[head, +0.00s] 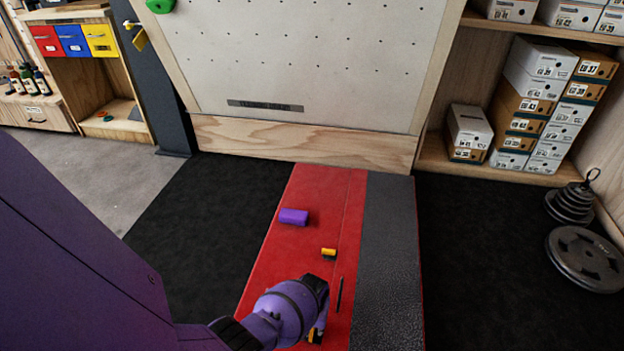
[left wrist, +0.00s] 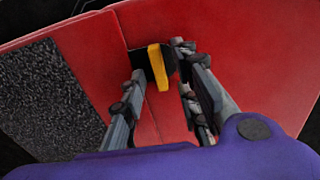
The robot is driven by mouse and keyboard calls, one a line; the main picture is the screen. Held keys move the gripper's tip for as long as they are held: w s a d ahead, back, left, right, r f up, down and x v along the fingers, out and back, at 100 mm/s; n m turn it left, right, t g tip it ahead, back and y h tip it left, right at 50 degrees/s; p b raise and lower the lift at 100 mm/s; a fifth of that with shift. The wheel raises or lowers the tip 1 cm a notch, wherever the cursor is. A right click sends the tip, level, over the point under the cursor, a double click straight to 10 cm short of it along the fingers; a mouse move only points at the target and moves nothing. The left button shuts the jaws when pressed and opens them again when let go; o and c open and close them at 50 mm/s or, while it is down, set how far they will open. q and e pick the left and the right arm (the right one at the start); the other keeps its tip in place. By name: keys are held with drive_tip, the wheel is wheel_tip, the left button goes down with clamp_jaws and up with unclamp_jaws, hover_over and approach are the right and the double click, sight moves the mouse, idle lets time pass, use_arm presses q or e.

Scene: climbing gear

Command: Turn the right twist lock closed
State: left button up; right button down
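One twist lock (head: 328,253), a yellow handle on a black base, sits on the red mat (head: 285,262) ahead of my left gripper. A second bit of yellow (head: 316,336) shows low at my left gripper (head: 318,326), mostly hidden by it. In the left wrist view, my left gripper (left wrist: 160,68) has its two fingers apart. A yellow handle (left wrist: 158,67) on a black base lies between and just beyond them; I cannot tell whether either finger touches it. My right gripper is not in view.
A purple block (head: 293,216) lies farther up the red mat. A dark grey textured strip (head: 388,260) borders the mat on the right. Weight plates (head: 584,258) lie at far right; a climbing panel (head: 310,60) stands behind.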

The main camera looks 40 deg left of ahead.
sight(312, 330)
use_arm(q)
wheel_tip(312, 330, up, 12)
drive_tip(key=shift+f, duration=0.15)
idle(0.4)
idle(0.4)
